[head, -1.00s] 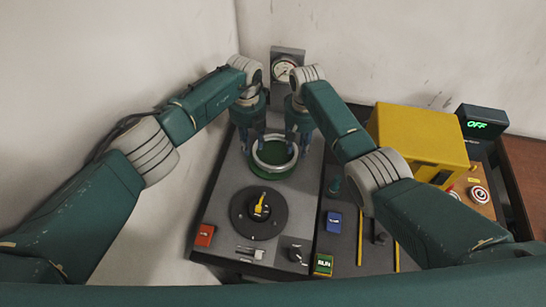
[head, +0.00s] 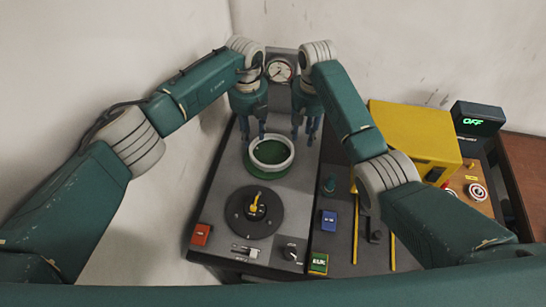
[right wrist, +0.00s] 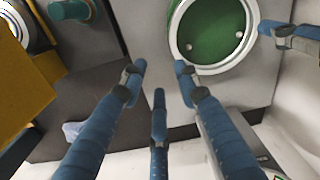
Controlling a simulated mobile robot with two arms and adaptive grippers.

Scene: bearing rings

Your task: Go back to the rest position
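My left gripper (head: 252,134) is above the back of the grey machine panel, just left of the pale ring. Its fingers look spread, and one blue finger shows at the right of the right wrist view (right wrist: 290,34). My right gripper (head: 307,137) is to the right of the ring; in the right wrist view its blue fingers (right wrist: 157,95) are apart with nothing between them. The pale bearing ring (head: 290,160) lies on the round green seat (head: 268,152), and also shows in the right wrist view (right wrist: 180,55). Neither gripper appears to touch it.
A black dial with a yellow pointer (head: 255,207) sits in front of the ring. A gauge (head: 280,70) stands behind. A yellow box (head: 415,135) and a display reading OFF (head: 477,121) are at right. Buttons and yellow strips (head: 355,230) line the front panel.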

